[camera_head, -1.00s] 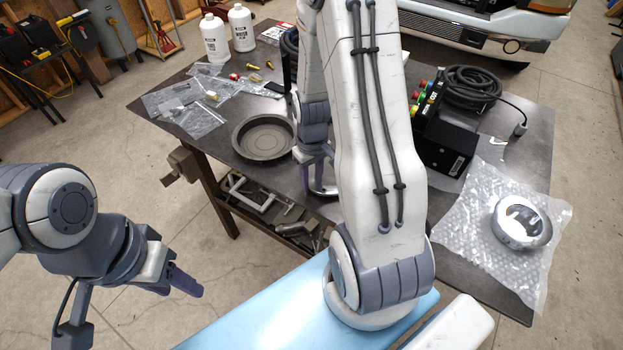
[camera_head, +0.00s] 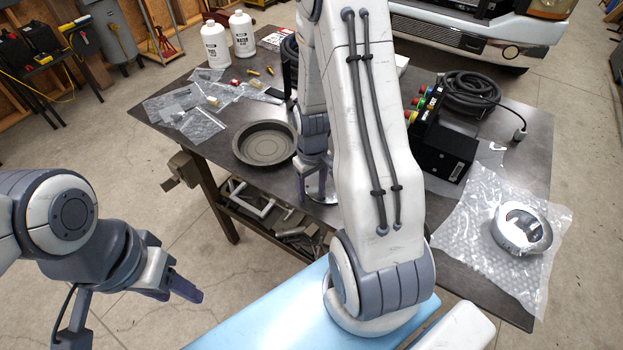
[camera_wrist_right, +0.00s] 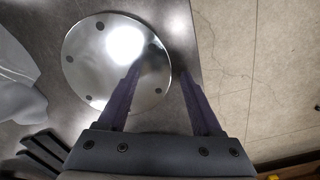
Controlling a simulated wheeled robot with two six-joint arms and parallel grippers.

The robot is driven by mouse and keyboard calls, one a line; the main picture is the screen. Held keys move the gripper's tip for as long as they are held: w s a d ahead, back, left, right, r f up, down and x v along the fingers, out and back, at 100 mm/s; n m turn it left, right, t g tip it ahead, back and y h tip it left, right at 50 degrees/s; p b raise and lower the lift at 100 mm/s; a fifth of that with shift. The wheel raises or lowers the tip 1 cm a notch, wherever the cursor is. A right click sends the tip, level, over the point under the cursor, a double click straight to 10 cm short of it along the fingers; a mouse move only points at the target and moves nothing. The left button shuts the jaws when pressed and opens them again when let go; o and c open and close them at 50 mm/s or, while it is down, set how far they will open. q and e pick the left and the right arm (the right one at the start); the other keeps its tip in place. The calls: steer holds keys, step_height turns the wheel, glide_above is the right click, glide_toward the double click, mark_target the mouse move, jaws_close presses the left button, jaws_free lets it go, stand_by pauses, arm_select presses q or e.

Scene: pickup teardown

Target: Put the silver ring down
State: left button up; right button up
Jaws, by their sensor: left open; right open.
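A chrome ring (camera_head: 541,234) lies on bubble wrap at the table's right side. A shiny silver disc with small dark holes around its rim (camera_wrist_right: 84,72) lies flat near the table edge in the right wrist view. It is mostly hidden behind my right arm in the head view. My right gripper (camera_wrist_right: 159,70) is open, with one finger over the disc and the other beyond its edge; I cannot tell whether either touches it. In the head view my right gripper (camera_head: 314,184) is low over the table. My left gripper (camera_head: 183,291) is open and empty, off the table at left.
A round dark pan (camera_head: 265,158) stands left of my right gripper. A black control box (camera_head: 440,148) and coiled cable (camera_head: 468,92) are at right. A vise (camera_head: 185,170) juts from the left edge.

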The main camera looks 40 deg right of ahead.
step_height(320, 180, up, 12)
steer(key=b, duration=0.1)
steer(key=s+a+r+n, duration=0.1)
steer(key=a+r+n, duration=0.1)
steer(key=a, duration=0.5)
steer(key=s+a+r+n, duration=0.1)
steer(key=s+a+r, duration=0.1)
steer(key=a, duration=0.4)
steer(key=s+a+r+n+y, duration=0.1)
steer(key=s+a+n, duration=0.3)
steer(key=s+a, duration=0.7)
steer(key=shift+s+a+r, duration=0.25)
steer(key=shift+s+r, duration=0.35)
steer(key=shift+s, duration=0.2)
steer(key=shift+c, duration=0.4)
